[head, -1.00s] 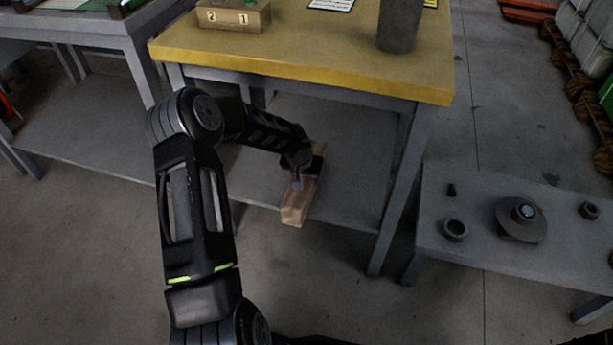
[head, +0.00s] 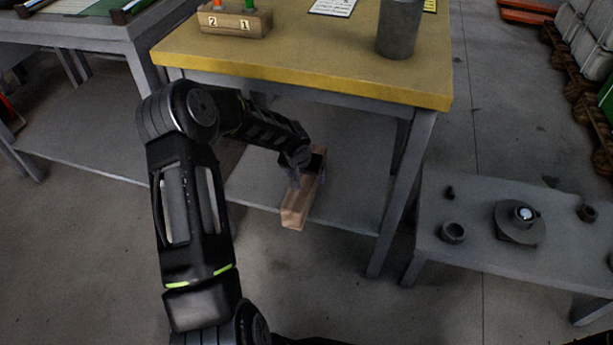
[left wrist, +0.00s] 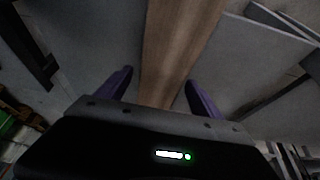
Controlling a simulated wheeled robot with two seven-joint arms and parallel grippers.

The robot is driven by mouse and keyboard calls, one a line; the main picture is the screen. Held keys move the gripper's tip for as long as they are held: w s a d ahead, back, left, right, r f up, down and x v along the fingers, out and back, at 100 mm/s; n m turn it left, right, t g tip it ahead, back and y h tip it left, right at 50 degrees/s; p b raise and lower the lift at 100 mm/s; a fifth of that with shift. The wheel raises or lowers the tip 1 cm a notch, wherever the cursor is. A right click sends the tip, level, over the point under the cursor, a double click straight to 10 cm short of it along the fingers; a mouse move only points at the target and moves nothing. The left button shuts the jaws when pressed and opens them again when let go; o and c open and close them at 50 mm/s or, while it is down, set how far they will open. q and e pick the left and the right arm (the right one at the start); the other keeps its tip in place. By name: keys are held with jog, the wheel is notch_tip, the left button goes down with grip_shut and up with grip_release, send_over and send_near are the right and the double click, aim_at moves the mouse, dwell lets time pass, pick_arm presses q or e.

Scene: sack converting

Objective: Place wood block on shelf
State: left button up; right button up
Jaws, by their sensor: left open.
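The wood block (head: 296,207) is a long pale brown bar lying on the grey lower shelf (head: 345,205) under the yellow-topped table. Its near end reaches the shelf's front edge. My left gripper (head: 297,178) is over the block, below the tabletop. In the left wrist view the block (left wrist: 177,50) runs between the two purple fingers of the left gripper (left wrist: 162,92). The fingers are open, with a gap on each side of the block. My right gripper is not in view.
The yellow tabletop (head: 300,65) overhangs the shelf and carries a numbered wooden holder (head: 234,20) and a grey cylinder (head: 399,28). A table leg (head: 402,195) stands right of the block. A low grey table (head: 480,262) with several metal parts is at the right.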

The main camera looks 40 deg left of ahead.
pick_arm(q)
jog(key=p+v, duration=0.2)
jog(key=v, duration=0.5)
jog(key=shift+r, duration=0.2)
jog(key=shift+s+d+r, duration=0.1)
jog(key=shift+s+r, duration=0.25)
jog(key=shift+r, duration=0.15)
jog(key=s+d+f+m+h, duration=0.1)
jog(key=s+d+f+h, duration=0.2)
jog(key=d, duration=0.6)
jog(key=s+d+f+g+h, duration=0.1)
jog(key=s+d+f, duration=0.2)
jog(key=d+f, duration=0.35)
jog(key=s+d+f+m+h, duration=0.1)
jog(key=s+d+f+h, duration=0.15)
jog(key=d, duration=0.75)
jog(key=s+d+f+g, duration=0.1)
jog(key=s+d+f, duration=0.1)
jog(key=s+d, duration=0.2)
jog(key=s+d+f+g+y, duration=0.1)
jog(key=s+d+f, duration=0.2)
jog(key=s, duration=0.8)
jog(key=shift+s+d, duration=0.3)
jog(key=shift+d, duration=0.1)
